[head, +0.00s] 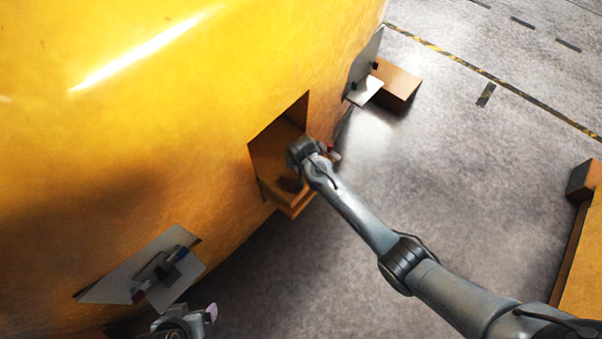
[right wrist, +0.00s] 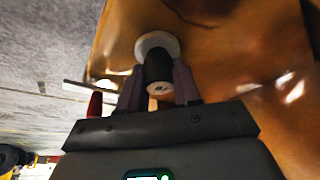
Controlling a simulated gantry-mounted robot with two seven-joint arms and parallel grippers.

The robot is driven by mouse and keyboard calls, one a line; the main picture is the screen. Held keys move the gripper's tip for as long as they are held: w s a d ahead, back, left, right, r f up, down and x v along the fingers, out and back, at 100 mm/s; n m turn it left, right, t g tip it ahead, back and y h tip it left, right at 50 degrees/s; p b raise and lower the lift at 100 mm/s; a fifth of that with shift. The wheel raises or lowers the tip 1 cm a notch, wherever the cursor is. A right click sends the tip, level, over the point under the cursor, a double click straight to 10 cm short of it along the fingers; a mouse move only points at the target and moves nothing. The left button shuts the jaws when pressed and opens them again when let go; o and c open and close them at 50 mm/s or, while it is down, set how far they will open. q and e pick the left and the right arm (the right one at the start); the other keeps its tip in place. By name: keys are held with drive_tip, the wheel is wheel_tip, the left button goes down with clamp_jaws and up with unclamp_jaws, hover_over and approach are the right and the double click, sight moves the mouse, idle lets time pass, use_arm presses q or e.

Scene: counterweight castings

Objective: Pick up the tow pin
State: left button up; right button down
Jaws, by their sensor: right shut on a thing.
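The tow pin (right wrist: 157,68) shows in the right wrist view as a short dark cylinder with a pale round flange and a light end face. It sits between the two fingers of my right gripper (right wrist: 158,88), which is shut on it. In the head view my right gripper (head: 296,182) is at the recess (head: 272,150) in the yellow casting (head: 150,120), and my wrist hides the pin. I cannot tell whether the pin touches the orange-brown surface behind it. My left gripper (head: 190,320) is partly cut off at the bottom edge; its jaws are unclear.
Grey plates with dark fittings stick out from the casting at lower left (head: 150,268) and upper right (head: 367,90). A brown block (head: 398,85) stands beside the upper one. Another orange-brown object (head: 585,250) is at the right edge. Grey floor (head: 480,150) between is open.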

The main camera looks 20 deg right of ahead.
drive_tip(key=shift+w+r, duration=0.1)
drive_tip(key=shift+r, duration=0.05)
idle(0.3)
drive_tip(key=shift+r, duration=0.45)
wheel_tip(320, 180, up, 27)
drive_tip(key=p, duration=0.5)
drive_tip(key=shift+p, duration=0.3)
